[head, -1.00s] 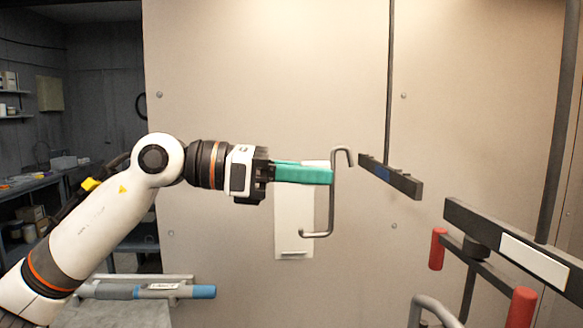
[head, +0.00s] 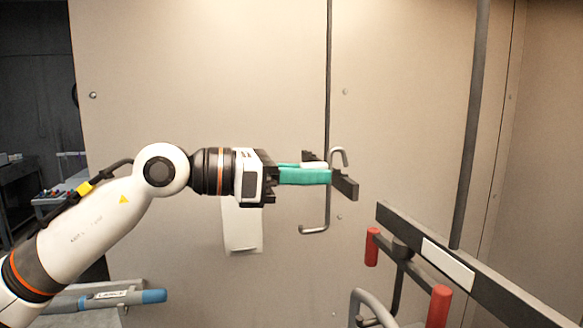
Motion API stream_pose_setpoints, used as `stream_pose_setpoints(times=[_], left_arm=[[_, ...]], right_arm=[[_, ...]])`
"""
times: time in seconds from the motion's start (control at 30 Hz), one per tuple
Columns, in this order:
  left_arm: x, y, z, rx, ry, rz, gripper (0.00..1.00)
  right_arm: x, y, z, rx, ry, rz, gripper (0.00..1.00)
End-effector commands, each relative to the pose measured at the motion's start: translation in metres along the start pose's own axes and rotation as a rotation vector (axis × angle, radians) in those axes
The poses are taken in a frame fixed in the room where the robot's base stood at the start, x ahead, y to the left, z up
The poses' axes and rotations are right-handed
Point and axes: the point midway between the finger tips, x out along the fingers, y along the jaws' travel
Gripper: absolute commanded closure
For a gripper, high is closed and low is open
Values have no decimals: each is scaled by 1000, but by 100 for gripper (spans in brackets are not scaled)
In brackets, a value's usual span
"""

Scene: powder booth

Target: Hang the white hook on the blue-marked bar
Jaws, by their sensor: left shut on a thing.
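My left gripper (head: 304,175) has teal fingers and is shut on a grey bent-rod hook (head: 327,212), with a small whitish patch at the grip. The hook hangs upright, its upper bend curving over to the right and its lower end turning left. The short dark bar (head: 346,188), hung from a thin dark rod, is directly behind the fingers and hook in the head view. Its blue mark is hidden now. I cannot tell whether the hook touches the bar. My right gripper is not in view.
A longer dark bar with a white plate (head: 448,262) stands at right. Red-sleeved parts (head: 438,305) and a grey bent tube (head: 372,296) are below it. A blue-sleeved piece (head: 140,296) lies at lower left. A pale wall panel (head: 200,60) is behind.

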Motion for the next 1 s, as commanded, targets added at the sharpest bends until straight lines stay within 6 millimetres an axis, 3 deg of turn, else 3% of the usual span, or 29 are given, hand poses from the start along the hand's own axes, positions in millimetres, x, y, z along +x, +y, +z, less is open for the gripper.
stream_pose_setpoints(times=[0.13,0.2,0.43,0.93,0.97,1.0], left_arm=[[12,0,-4,-1,0,1,100],[12,0,10,-1,1,0,100],[13,0,23,1,0,0,100],[14,0,28,1,0,0,100],[14,0,28,1,0,0,84],[14,0,28,1,0,0,78]], right_arm=[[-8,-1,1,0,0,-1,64],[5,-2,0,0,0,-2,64],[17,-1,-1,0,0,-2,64],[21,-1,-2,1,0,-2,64],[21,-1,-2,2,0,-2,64],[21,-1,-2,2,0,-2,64]])
